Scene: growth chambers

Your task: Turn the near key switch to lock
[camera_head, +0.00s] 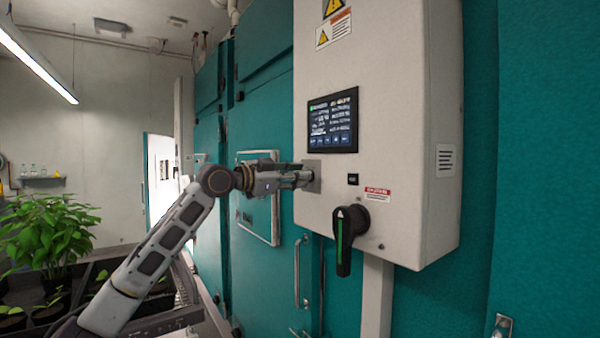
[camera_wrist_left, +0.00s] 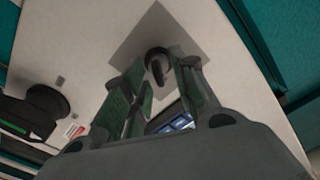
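The key switch (camera_wrist_left: 157,65) is a dark round lock with a black key in it, in the middle of a square grey plate (camera_wrist_left: 125,45). In the head view the grey plate (camera_head: 313,171) is on the front of the white control box, and my gripper hides the key. My left gripper (camera_head: 302,178) points at the plate from the left, with its fingertips close to it. In the left wrist view its fingers (camera_wrist_left: 160,77) are apart, one on each side of the key, with gaps visible. Whether a fingertip touches the key I cannot tell. My right gripper is not in view.
The control box (camera_head: 410,130) carries a touchscreen (camera_head: 333,121) above the plate and a black rotary handle with a green stripe (camera_head: 345,238) at lower right. Teal chamber doors (camera_head: 265,100) stand behind. Potted plants (camera_head: 47,232) are at the left.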

